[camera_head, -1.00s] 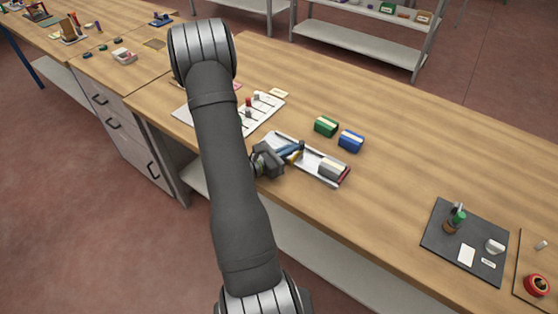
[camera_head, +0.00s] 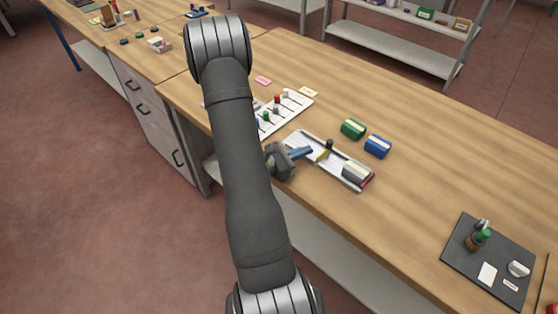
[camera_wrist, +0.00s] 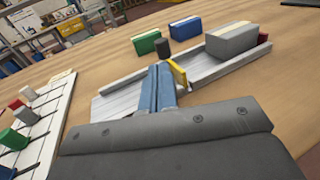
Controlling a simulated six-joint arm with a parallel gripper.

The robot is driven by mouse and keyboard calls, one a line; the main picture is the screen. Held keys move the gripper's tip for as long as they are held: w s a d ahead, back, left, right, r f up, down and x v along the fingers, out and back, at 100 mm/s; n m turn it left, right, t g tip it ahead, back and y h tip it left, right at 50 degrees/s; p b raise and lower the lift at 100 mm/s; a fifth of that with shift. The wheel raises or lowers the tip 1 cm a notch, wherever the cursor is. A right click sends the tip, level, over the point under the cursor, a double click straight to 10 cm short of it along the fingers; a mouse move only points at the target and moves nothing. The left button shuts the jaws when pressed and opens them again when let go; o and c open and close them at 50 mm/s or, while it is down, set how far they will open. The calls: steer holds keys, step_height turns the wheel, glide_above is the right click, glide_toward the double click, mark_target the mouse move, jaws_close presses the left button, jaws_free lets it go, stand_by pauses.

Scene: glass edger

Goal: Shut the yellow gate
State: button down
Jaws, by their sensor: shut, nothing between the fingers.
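The yellow gate (camera_head: 324,156) is a small upright plate at the white channel tray (camera_head: 308,137). In the wrist view the gate (camera_wrist: 178,75) stands just right of my blue fingers, partly hidden by them. A dark round knob (camera_head: 329,145) stands by the tray's far side, near the gate. A grey block (camera_head: 355,172) sits in the tray's right part. My gripper (camera_head: 308,152) is shut and empty over the tray's left part; its blue fingers (camera_wrist: 158,88) lie together. I cannot tell whether they touch the gate.
A green block (camera_head: 353,129) and a blue block (camera_head: 377,146) stand behind the tray. A white rack with pegs (camera_head: 292,107) lies to the left. A dark board with small items (camera_head: 488,262) is at the right. The bench between is clear.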

steer(key=v, duration=0.8)
steer(key=shift+s+a, duration=0.2)
steer(key=shift+a, duration=0.1)
steer(key=shift+d, duration=0.1)
steer(key=x, duration=1.3)
steer(key=shift+w+d, duration=0.15)
steer(key=shift+w, duration=0.05)
